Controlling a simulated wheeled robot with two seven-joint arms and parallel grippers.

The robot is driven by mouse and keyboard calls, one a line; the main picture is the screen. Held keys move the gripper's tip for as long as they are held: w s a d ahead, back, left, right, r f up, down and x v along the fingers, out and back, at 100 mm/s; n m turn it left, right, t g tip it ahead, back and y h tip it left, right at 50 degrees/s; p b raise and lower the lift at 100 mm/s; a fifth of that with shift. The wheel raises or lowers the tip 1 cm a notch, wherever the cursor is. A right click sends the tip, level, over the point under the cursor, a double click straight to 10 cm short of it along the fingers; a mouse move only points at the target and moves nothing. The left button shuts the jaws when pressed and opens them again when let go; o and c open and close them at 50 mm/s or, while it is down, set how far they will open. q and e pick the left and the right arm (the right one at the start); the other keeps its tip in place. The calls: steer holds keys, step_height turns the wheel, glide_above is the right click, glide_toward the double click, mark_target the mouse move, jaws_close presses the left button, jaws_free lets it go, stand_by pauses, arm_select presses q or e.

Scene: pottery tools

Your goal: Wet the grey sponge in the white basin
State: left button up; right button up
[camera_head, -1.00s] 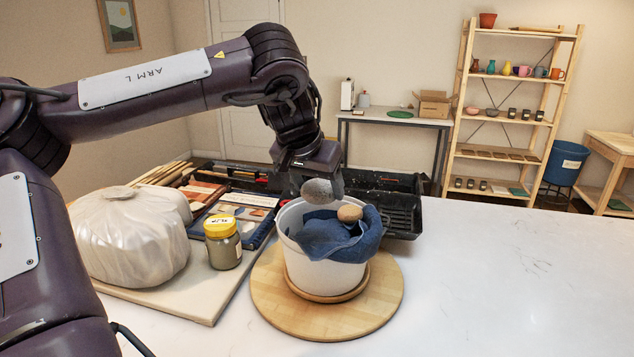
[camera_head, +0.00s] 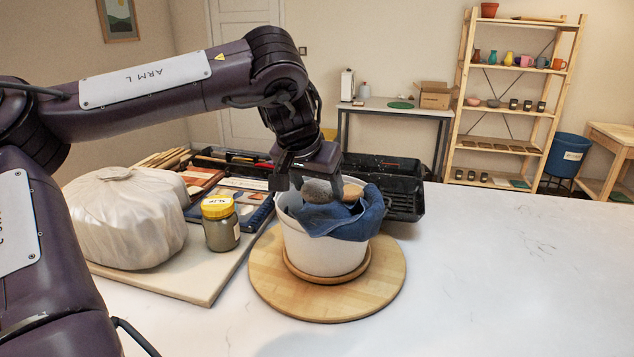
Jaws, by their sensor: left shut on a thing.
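The white basin (camera_head: 322,254) stands on a round wooden board on the table. A blue cloth (camera_head: 345,216) hangs over its right and front rim. My left gripper (camera_head: 308,184) points down over the basin's opening and is shut on the grey sponge (camera_head: 318,191), which is at rim height among the cloth. A tan rounded thing (camera_head: 351,192) rests on the cloth just right of the sponge, partly behind a finger. The basin's inside is mostly hidden, so I cannot see any water or whether the sponge touches it. My right gripper is not in view.
The round wooden board (camera_head: 385,285) carries the basin. To its left are a jar with a yellow lid (camera_head: 220,222), a wrapped white bundle (camera_head: 125,215) and a pale board (camera_head: 190,287). A black crate (camera_head: 402,200) stands behind. The table at right is clear.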

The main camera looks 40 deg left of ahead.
mark_target(317, 201)
arm_select(q)
steer(key=shift+f+b, duration=1.25)
steer(key=shift+f, duration=0.6)
steer(key=shift+f+b, duration=0.45)
steer(key=shift+f, duration=0.35)
steer(key=o, duration=0.3)
steer(key=shift+r, duration=0.25)
steer(key=c, duration=0.4)
